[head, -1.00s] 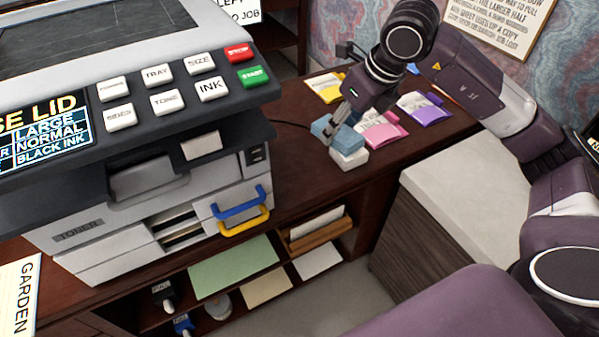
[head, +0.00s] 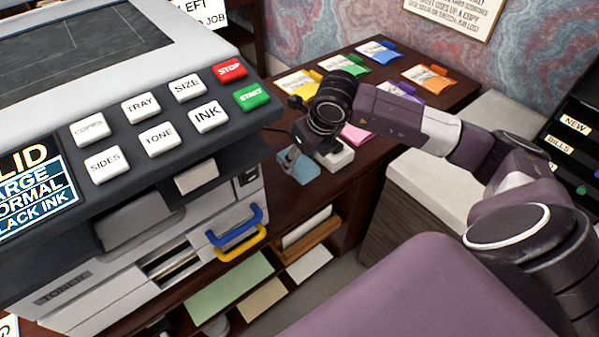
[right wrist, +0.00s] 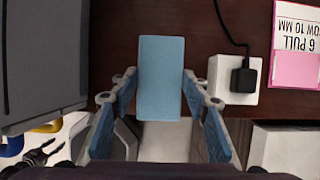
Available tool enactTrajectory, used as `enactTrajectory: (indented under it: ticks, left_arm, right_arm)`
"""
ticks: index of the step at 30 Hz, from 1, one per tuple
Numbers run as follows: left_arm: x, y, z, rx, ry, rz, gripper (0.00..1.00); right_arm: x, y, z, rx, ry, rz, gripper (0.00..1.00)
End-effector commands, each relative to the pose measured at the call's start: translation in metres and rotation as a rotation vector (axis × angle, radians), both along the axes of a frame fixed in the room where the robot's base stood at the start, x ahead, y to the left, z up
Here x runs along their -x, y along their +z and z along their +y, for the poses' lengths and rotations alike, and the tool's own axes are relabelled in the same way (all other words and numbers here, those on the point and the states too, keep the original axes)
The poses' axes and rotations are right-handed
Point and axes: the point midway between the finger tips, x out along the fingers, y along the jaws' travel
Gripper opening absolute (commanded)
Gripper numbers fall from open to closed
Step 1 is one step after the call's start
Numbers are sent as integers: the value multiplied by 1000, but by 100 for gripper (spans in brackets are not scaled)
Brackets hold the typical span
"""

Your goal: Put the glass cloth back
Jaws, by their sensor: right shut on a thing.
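The glass cloth is a light blue folded rectangle (head: 299,167). It also shows upright in the middle of the right wrist view (right wrist: 160,75). My right gripper (head: 289,156) is shut on it, with the blue-padded fingers on either side of its lower part. The cloth is over the dark desk, left of a white block (head: 340,156); I cannot tell how high. In the right wrist view the white block (right wrist: 232,82) lies just right of the cloth, apart from it, with a black plug on it. My left gripper is not in view.
The copier (head: 130,215) stands close on the left, its body also at the left of the wrist view. Coloured packets, such as a pink one (head: 356,134), lie behind and right of the gripper. A pale counter (head: 420,190) is at right.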

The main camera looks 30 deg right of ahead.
Motion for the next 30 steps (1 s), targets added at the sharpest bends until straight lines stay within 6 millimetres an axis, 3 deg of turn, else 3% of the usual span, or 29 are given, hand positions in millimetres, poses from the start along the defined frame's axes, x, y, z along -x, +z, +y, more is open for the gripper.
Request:
enactTrajectory:
  ticks: [8, 15, 26, 27, 30]
  left_arm:
    - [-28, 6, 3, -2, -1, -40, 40]
    - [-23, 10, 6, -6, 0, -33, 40]
    - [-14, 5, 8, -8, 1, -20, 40]
    - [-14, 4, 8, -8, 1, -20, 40]
    - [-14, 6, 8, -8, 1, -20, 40]
  right_arm:
    - [1, -29, 0, 0, 0, 3, 20]
    - [0, -60, 0, 0, 0, 0, 20]
    - [0, -64, 0, 0, 0, -1, 20]
    - [0, -65, 0, 1, 0, -1, 44]
    - [0, -63, 0, 1, 0, -1, 55]
